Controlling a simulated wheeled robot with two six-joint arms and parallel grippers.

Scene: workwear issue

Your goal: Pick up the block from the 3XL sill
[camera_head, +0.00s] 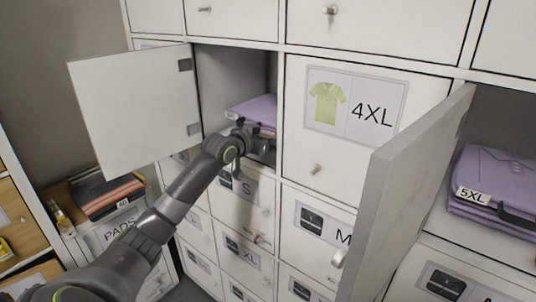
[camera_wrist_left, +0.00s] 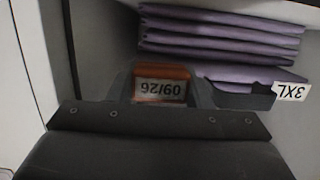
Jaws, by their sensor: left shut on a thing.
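The block (camera_wrist_left: 160,84) is orange-brown with a white label reading 09/26, upside down in the left wrist view. It sits between the fingers of my left gripper (camera_wrist_left: 170,92), which is shut on it. In the head view my left gripper (camera_head: 258,140) reaches into the open compartment at its lower front. Folded purple garments (camera_head: 256,110) lie in that compartment, and their stack (camera_wrist_left: 215,40) shows just behind the block in the wrist view, with a 3XL tag (camera_wrist_left: 290,91) at right. I cannot tell whether the block still touches the sill. My right gripper is not in view.
The compartment's open door (camera_head: 135,108) swings out at left. Another open door (camera_head: 405,195) stands out at right, beside the 5XL compartment with purple garments (camera_head: 492,180). The 4XL door (camera_head: 350,125) is closed. A PADS bin (camera_head: 112,232) stands at lower left.

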